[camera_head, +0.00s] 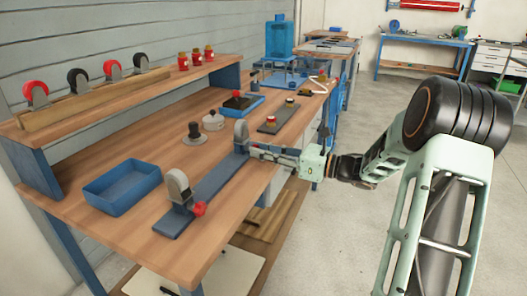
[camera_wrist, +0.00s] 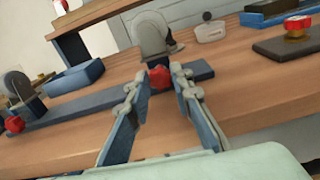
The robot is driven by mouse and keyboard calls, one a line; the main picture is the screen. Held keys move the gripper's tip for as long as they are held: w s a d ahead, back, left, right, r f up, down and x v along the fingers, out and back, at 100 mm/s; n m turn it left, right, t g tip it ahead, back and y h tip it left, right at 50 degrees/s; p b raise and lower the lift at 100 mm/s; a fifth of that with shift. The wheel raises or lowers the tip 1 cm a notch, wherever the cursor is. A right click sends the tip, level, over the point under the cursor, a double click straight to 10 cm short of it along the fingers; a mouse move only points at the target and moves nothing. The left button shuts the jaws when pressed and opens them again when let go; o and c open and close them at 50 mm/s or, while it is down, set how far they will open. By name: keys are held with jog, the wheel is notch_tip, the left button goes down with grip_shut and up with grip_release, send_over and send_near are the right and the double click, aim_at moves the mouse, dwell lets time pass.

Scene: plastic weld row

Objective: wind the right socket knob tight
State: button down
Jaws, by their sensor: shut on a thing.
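A blue-grey bar fixture (camera_head: 207,192) lies on the workbench and carries two grey rounded sockets. The right socket (camera_head: 241,134) also shows in the wrist view (camera_wrist: 151,35). Its red knob (camera_wrist: 160,77) faces my gripper and sits between the fingertips. My gripper (camera_head: 256,150) reaches in level from the right and is shut on this knob. In the head view the knob is hidden by the fingers. The left socket (camera_head: 178,186) has its own red knob (camera_head: 199,208), free of the gripper. How tight either knob is cannot be seen.
A blue tray (camera_head: 122,190) stands left of the fixture. A back shelf (camera_head: 120,98) holds casters and red jars.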

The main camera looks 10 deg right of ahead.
jog(key=m+b, duration=0.1)
jog(key=m, duration=0.2)
jog(key=shift+m, duration=2.2)
jog(key=c, duration=1.7)
grip_release()
jog(key=shift+f, duration=0.1)
